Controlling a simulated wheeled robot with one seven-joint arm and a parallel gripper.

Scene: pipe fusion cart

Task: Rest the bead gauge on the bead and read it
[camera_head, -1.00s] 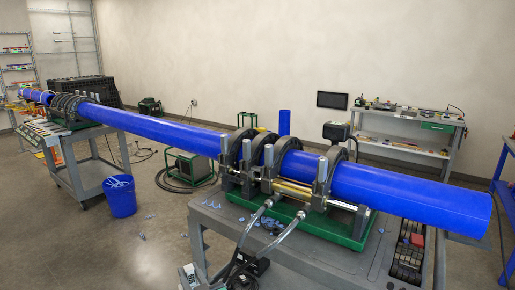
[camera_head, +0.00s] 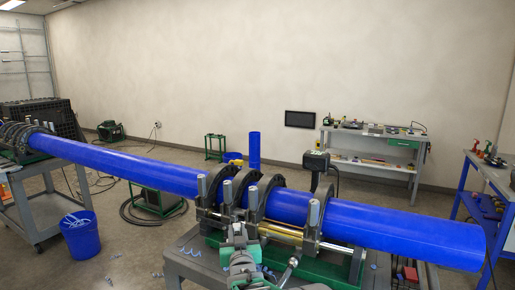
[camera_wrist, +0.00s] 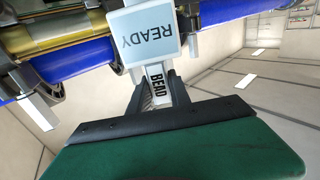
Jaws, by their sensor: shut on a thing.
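My gripper (camera_wrist: 158,90) is shut on the bead gauge (camera_wrist: 147,38), a pale block with a blue-grey screen reading READY and a BEAD label on its stem. Both texts appear upside down or turned in the wrist view. The gauge overlaps the blue pipe (camera_wrist: 75,62) there; I cannot tell whether they touch. In the head view my arm (camera_head: 238,256) stands in front of the black pipe clamps (camera_head: 247,198), near their left half. The long blue pipe (camera_head: 390,232) runs through the clamps. The bead itself cannot be made out.
The clamps sit on a green frame (camera_head: 330,268) on a grey cart. Metal posts and a brass-coloured rod (camera_head: 280,234) stick out close to my arm. A black box (camera_head: 316,160) stands behind the clamps. A blue bucket (camera_head: 81,234) stands on the floor at left.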

